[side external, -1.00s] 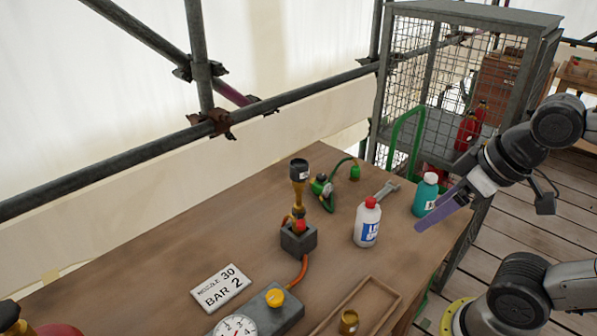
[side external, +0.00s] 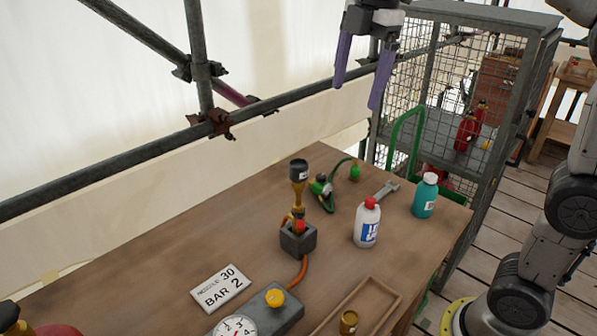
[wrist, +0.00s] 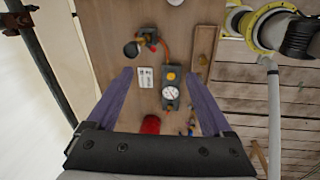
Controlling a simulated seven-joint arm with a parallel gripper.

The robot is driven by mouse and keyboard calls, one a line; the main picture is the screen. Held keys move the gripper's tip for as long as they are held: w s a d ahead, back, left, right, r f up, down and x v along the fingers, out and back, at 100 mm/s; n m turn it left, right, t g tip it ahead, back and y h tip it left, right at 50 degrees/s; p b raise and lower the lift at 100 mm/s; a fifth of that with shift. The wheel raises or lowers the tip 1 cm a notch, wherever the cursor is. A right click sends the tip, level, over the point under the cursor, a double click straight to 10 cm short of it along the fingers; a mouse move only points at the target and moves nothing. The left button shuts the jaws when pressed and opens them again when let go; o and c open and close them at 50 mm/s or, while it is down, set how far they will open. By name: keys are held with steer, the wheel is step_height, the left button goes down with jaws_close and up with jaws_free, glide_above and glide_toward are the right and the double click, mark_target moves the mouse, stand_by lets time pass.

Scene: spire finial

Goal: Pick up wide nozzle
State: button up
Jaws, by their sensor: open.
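A torch (side external: 297,195) with a dark cup-shaped nozzle (side external: 299,170) on top stands upright in a dark holder block (side external: 299,239). The nozzle also shows from above in the wrist view (wrist: 131,49). A small brass piece, perhaps another nozzle (side external: 348,322), is in the shallow wooden tray (side external: 389,307) at the front edge. I cannot tell which one is the wide nozzle. My gripper (side external: 356,95), with purple fingers, is open and empty, high above the back of the table. In the wrist view my gripper (wrist: 157,75) points down at the table.
A gauge box (side external: 275,312) with a yellow knob and a sign reading nozzle 30, bar 2 (side external: 220,288) lie nearby. A white bottle (side external: 367,224), a teal bottle (side external: 425,196) and a wrench (side external: 386,190) stand or lie at right. A scaffold rail (side external: 290,102) and wire cage (side external: 440,90) are behind.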

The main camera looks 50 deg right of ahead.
steer(key=w+a+f+n+g, duration=0.15)
steer(key=w+f, duration=0.35)
steer(key=w, duration=0.5)
glide_above(298, 163)
steer(key=f, duration=0.9)
steer(key=shift+s+d, duration=0.15)
steer(key=shift+s, duration=0.2)
steer(key=shift+w+f, duration=0.2)
steer(key=shift+f, duration=1.25)
steer(key=shift+w+f, duration=0.15)
steer(key=shift+f, duration=1.3)
steer(key=shift+c, duration=0.3)
jaws_close()
